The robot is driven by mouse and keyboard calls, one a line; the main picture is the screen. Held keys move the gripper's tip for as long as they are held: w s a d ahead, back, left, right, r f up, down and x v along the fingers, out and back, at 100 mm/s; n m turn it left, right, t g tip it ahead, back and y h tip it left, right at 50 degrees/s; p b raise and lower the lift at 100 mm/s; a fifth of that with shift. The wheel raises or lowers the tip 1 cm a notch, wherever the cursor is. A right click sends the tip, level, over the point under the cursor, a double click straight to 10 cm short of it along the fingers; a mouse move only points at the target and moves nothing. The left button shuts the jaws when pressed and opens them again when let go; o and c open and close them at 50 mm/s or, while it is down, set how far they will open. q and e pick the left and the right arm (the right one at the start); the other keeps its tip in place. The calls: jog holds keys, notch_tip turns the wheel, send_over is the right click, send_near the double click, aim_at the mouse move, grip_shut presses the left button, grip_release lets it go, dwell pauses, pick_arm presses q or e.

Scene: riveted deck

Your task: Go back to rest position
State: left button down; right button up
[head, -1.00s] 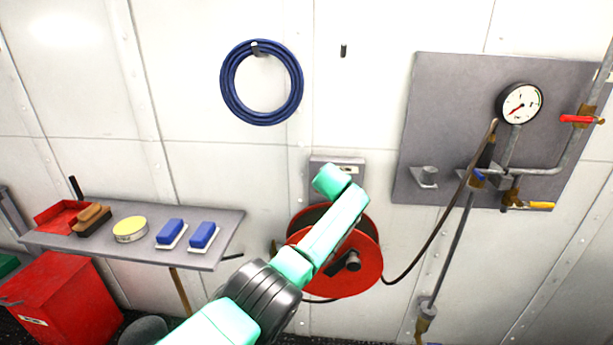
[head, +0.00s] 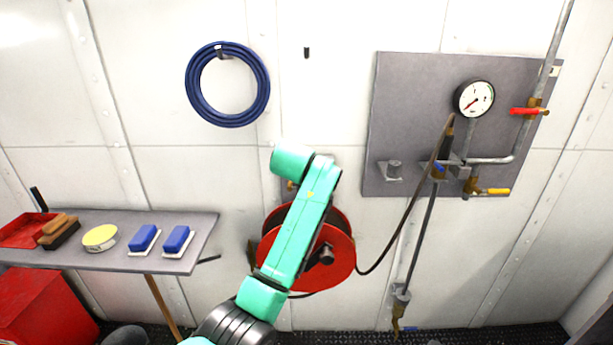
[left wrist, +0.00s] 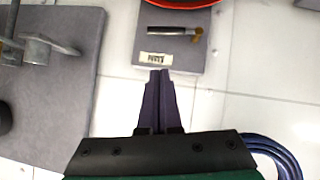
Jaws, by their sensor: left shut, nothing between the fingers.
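My left arm (head: 300,232) reaches up from the bottom of the head view in front of the red hose reel, its bent end towards the wall. Its gripper is hidden there behind the arm's end. In the left wrist view the left gripper (left wrist: 160,76) has its dark fingers together with nothing between them. They overlap the lower edge of a grey wall plate (left wrist: 185,60) with a label and a small valve lever; I cannot tell the gap to the wall. My right gripper is in neither view.
The red reel (head: 345,262) and gauge panel (head: 400,90) are on the wall. A coiled blue hose (head: 262,85) hangs at upper left. A shelf (head: 120,262) with brushes, a tin and blue blocks is at left, above a red bin (head: 35,305). Floor shows at lower right.

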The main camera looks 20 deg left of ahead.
pick_arm(q)
jog(key=s+a+f+m+g, duration=0.1)
jog(key=s+a+f+g, duration=0.1)
jog(key=s+f, duration=0.75)
jog(key=s+a+f+m+g, duration=0.15)
jog(key=s+f, duration=0.45)
jog(key=f, duration=0.6)
jog(key=s+a+f+m+g+h, duration=0.15)
jog(key=s+f, duration=0.25)
jog(key=s, duration=0.8)
jog(key=s+a+f+m+g, duration=0.1)
jog(key=s+f+m+g, duration=0.2)
jog(key=s, duration=0.9)
notch_tip(320, 180, down, 24)
jog(key=s+f+g, duration=0.1)
jog(key=s, duration=0.2)
jog(key=s+a+f+g, duration=0.1)
jog(key=s+a+f, duration=0.1)
jog(key=s+f, duration=1.1)
jog(key=s, duration=0.2)
jog(key=shift+s+a, duration=0.3)
jog(key=shift+s, duration=0.1)
